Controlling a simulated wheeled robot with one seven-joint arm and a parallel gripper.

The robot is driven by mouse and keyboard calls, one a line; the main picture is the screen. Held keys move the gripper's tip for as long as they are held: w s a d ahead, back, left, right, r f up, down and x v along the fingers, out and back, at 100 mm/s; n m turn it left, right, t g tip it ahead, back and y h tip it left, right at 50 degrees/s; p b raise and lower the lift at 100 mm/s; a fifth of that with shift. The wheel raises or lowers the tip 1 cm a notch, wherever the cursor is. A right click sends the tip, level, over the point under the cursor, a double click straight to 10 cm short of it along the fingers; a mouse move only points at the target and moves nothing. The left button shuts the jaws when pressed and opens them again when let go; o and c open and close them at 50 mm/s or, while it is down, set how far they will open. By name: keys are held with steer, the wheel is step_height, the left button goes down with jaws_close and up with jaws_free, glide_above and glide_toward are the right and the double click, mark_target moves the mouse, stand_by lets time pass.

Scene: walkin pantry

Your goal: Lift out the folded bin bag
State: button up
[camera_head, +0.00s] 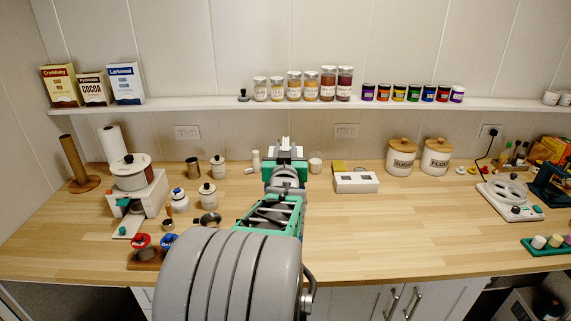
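I cannot make out a folded bin bag in the head view. My gripper (287,145) is at the back middle of the wooden counter, pointing toward the wall. My own arm and gripper body hide what lies directly in front of and below it. The fingertips are small and pale, and I cannot tell whether they are open or shut or whether anything is between them. A white box with small dark marks on its front (356,184) sits on the counter right of my gripper, apart from it.
Canisters (402,158) stand at the back right, beside a white appliance (511,202). Jars and a white stand (147,193) crowd the left. A wall shelf (200,104) holds boxes and jars. Open spaces show under both counter ends.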

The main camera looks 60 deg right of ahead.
jaws_close()
stand_by(1.0)
